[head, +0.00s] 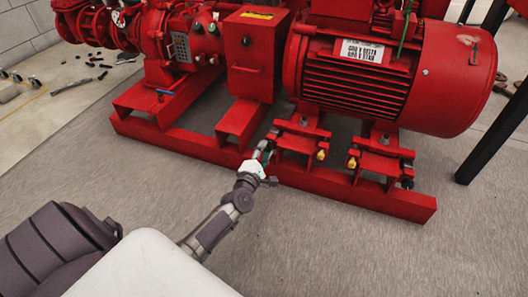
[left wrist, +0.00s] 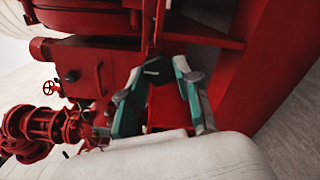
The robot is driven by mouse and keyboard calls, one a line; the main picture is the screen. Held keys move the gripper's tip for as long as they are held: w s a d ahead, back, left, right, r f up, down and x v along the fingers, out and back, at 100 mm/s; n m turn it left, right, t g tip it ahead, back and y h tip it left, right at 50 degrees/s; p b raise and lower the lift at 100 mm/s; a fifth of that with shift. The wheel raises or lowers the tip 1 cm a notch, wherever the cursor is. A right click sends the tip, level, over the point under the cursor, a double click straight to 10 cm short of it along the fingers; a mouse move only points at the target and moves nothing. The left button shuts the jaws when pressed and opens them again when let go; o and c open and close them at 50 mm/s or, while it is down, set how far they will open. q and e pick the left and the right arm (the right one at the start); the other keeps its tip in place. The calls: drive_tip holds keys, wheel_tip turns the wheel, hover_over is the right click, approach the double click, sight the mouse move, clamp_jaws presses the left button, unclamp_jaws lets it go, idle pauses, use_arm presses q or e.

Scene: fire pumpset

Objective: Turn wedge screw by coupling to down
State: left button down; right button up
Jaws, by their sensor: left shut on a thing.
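My left gripper (head: 264,154) reaches in at the base frame, at the coupling-side end of the motor mount. It is shut on the wedge screw there, which its fingers mostly hide in the head view. In the left wrist view the two teal-edged fingers (left wrist: 158,78) converge on a small dark piece, the wedge screw (left wrist: 154,69), beside red metal. How far the screw is turned cannot be told. The red motor (head: 385,75) sits on the mount. The red coupling guard box (head: 252,55) stands left of it. My right gripper is not in view.
The red base frame (head: 190,145) runs along the front of the pumpset. Brass-coloured bolts (head: 321,155) stick out right of my gripper. Grey floor in front is clear.

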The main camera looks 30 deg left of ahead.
use_arm(q)
drive_tip(key=c, duration=0.8)
unclamp_jaws()
